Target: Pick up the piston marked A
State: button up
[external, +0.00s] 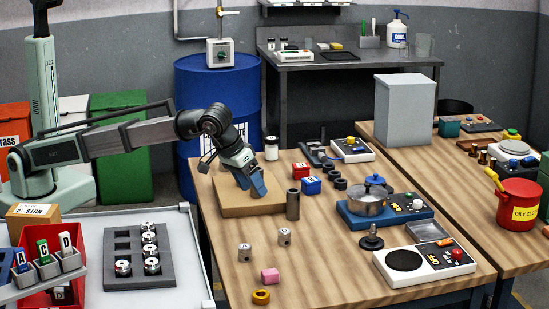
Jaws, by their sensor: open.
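Two small silvery cylinders that look like pistons stand on the wooden table, one (284,236) behind and right of the other (245,253). Their markings are too small to read, so I cannot tell which is marked A. My gripper (257,190) has blue fingers and points down at the wooden board (224,203), behind both cylinders and apart from them. It is open, and I see nothing held between its fingers.
A dark upright cylinder (293,204) stands right of my gripper, with a red block (300,170) and a blue block (311,185) behind it. A pink piece (270,275) and a yellow ring (261,297) lie at the front. A pot (368,203) stands to the right.

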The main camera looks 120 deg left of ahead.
aim_at(244, 246)
jog(key=d+f+m, duration=0.3)
jog(key=d, duration=0.8)
jog(key=shift+g, duration=0.4)
jog(key=x, duration=1.3)
jog(key=shift+s+d+f, duration=0.1)
jog(key=c, duration=1.2)
